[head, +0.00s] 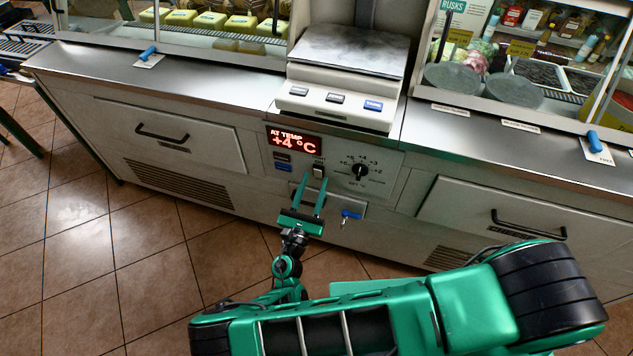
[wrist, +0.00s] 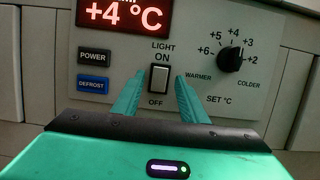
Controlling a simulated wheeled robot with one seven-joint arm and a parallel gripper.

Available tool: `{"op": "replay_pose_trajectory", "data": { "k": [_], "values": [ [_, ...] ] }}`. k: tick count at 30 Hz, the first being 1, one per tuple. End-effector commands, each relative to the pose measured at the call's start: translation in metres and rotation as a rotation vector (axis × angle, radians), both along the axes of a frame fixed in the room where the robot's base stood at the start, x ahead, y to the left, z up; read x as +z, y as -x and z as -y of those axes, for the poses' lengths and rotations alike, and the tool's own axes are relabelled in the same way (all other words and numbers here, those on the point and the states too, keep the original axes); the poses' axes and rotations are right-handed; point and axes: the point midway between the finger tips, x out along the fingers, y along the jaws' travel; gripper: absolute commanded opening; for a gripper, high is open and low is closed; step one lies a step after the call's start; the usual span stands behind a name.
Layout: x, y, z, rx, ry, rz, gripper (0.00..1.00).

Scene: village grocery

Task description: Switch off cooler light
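The light switch (wrist: 159,79) is a pale rocker in a dark frame, with LIGHT and ON above it and OFF below. It also shows small on the cooler's control panel in the head view (head: 319,171). My gripper (wrist: 158,90) is open, with one green finger on each side of the switch in the wrist view. In the head view my gripper (head: 312,190) points up at the panel just below the switch. I cannot tell whether the fingers touch the panel. Nothing is held between them. Which half of the rocker is pressed in is unclear.
The panel carries a red +4 °C display (wrist: 127,15), POWER (wrist: 95,56) and DEFROST (wrist: 93,85) buttons to the left, and a temperature knob (wrist: 230,59) to the right. A key with a blue tag (head: 350,215) sits below. A scale (head: 340,90) stands on the counter above.

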Motion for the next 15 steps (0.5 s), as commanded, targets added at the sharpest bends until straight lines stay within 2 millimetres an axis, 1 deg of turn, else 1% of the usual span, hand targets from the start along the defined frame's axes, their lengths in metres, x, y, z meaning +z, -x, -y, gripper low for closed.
{"op": "replay_pose_trajectory", "data": {
  "k": [9, 12, 15],
  "values": [
    [-0.018, 0.054, -0.02, 0.003, 0.0, -0.001, 0.39],
    [-0.022, 0.069, -0.024, 0.003, 0.001, 0.0, 0.39],
    [-0.026, 0.079, -0.028, 0.002, 0.001, -0.001, 0.39]
  ]
}}
